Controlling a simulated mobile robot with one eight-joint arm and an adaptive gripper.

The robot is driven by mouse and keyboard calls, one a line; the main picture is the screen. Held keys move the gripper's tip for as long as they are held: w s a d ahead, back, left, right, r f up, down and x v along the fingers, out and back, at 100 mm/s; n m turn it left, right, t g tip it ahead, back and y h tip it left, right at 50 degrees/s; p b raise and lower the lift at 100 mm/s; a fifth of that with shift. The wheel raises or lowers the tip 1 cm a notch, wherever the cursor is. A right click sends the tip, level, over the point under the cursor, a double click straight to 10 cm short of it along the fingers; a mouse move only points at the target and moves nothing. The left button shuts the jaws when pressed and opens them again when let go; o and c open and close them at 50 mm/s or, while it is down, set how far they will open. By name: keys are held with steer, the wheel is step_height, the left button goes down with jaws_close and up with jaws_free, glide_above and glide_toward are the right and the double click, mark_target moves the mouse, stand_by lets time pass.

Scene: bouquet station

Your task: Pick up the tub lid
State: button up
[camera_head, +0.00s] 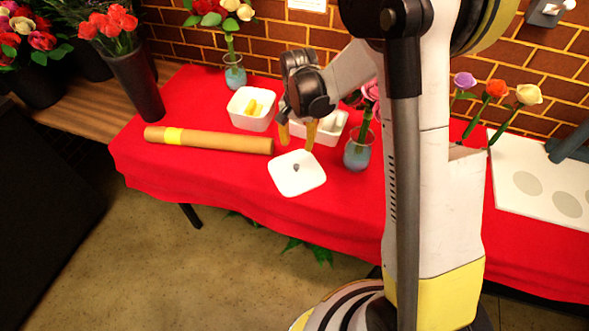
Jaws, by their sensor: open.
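The tub lid (284,181) is a white, rounded-square lid with a small grey knob in its middle. It lies flat on the red tablecloth near the table's front edge. My gripper (297,137) is open, with its two tan fingers pointing down. In the picture it is just above and behind the lid, and nothing shows between the fingers. The exact height of the fingertips over the table is hard to tell.
A white tub (251,122) with yellow pieces stands behind left; another white tub (331,133) is partly hidden behind my gripper. A brown roll (215,141) lies left of the lid. A glass vase (357,155) with flowers stands close right. A white board (540,185) lies far right.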

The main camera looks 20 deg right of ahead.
mark_target(297, 166)
step_height(297, 166, down, 7)
steer(key=shift+a+r+b, duration=0.1)
steer(key=shift+r+b, duration=0.05)
steer(key=shift+b, duration=1)
step_height(297, 166, down, 5)
steer(key=b, duration=0.3)
steer(key=shift+s, duration=0.1)
jaws_close()
